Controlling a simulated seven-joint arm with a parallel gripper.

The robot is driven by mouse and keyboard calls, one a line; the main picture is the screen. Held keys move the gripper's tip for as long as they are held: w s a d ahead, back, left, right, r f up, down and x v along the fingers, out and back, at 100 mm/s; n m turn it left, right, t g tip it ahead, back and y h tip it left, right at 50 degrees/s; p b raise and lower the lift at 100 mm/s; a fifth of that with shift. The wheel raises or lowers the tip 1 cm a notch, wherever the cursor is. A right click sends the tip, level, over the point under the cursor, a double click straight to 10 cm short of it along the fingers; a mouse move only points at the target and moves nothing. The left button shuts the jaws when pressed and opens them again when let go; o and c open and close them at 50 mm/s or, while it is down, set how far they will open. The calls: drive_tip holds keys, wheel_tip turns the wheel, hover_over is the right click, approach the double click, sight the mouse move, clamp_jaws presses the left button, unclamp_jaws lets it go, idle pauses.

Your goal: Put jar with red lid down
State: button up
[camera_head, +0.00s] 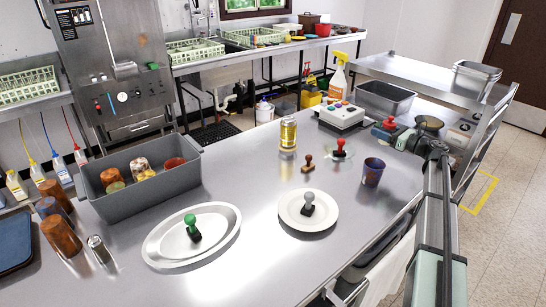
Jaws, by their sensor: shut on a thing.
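A small dark jar with a red lid (388,126) is at the far right part of the steel table (250,180), just right of the grey button box. My gripper (397,136) reaches in from the right and is shut on the jar. Its fingers are small in this view and partly hidden by my wrist. I cannot tell whether the jar's base touches the tabletop.
A button box (341,115), a spray bottle (337,80) and a grey bin (385,98) stand close by. A dark cup (373,171) and a red-handled stamp (340,148) stand nearer.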

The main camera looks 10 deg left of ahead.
wheel_tip(320, 180, up, 11)
drive_tip(key=shift+a+r, duration=0.1)
drive_tip(key=shift+a, duration=0.45)
drive_tip(key=w+a+f+m+t+h, duration=0.1)
drive_tip(key=w+a+f+t+h, duration=0.1)
drive_tip(key=a, duration=2.6)
drive_tip(key=s+a+r+m, duration=0.1)
drive_tip(key=s+a, duration=0.4)
drive_tip(key=a, duration=0.9)
drive_tip(key=s+a+r, duration=0.1)
drive_tip(key=s+a, duration=0.4)
drive_tip(key=a, duration=0.8)
drive_tip(key=shift+t+h, duration=0.3)
drive_tip(key=shift+h, duration=0.1)
drive_tip(key=shift+s+a+f, duration=0.1)
drive_tip(key=shift+s+f, duration=0.05)
drive_tip(key=shift+f, duration=10.4)
